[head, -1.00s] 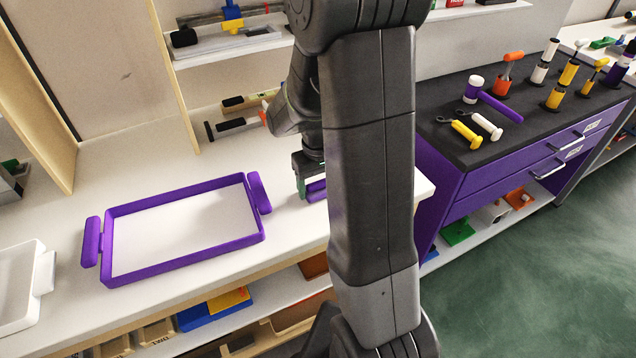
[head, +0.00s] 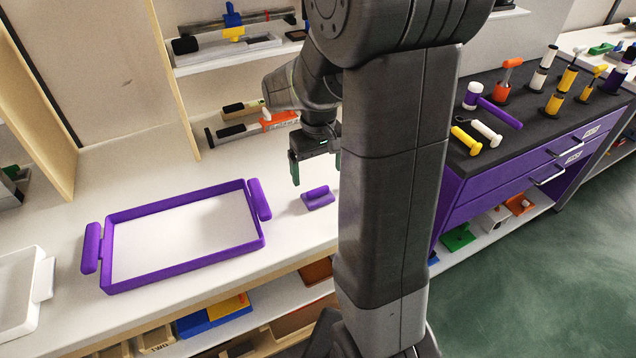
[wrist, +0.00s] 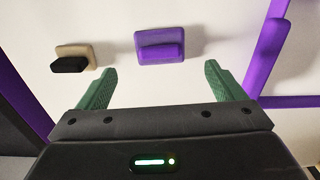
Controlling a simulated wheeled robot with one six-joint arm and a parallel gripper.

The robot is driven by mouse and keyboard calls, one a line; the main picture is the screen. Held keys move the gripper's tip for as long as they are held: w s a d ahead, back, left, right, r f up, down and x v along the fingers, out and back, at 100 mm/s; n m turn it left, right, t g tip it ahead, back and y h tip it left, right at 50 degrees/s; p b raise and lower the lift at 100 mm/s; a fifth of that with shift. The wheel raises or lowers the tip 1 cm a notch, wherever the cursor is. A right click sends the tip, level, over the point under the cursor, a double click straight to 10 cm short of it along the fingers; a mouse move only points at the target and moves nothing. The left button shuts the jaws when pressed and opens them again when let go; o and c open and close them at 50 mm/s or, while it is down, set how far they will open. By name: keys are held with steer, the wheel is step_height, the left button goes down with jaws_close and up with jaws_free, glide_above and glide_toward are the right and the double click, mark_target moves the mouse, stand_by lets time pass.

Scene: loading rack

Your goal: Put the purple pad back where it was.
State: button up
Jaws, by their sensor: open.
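The purple pad (head: 318,198), a flat block with a raised grip, lies on the white counter to the right of the purple tray (head: 180,278). It also shows in the wrist view (wrist: 160,48), ahead of and between my fingertips, with nothing touching it. My gripper (wrist: 160,70) is open and empty. In the head view its green finger (head: 295,168) hangs above the counter, a little behind the pad; the other finger is mostly hidden by my arm.
A tan block with a black grip (wrist: 75,58) lies near the pad in the wrist view; my arm hides it in the head view. A white tray (head: 22,300) sits at far left. Shelves with tools (head: 240,42) stand behind. A dark-topped purple cabinet (head: 500,205) is at right.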

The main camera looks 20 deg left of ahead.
mark_target(318, 189)
steer(key=shift+r, duration=2.35)
steer(key=shift+f, duration=0.15)
step_height(318, 189, down, 13)
steer(key=shift+r+b, duration=0.15)
steer(key=shift+b, duration=0.25)
step_height(318, 189, up, 3)
steer(key=shift+f+p, duration=0.15)
steer(key=shift+p, duration=0.15)
steer(key=shift+r, duration=0.45)
steer(key=shift+f, duration=0.1)
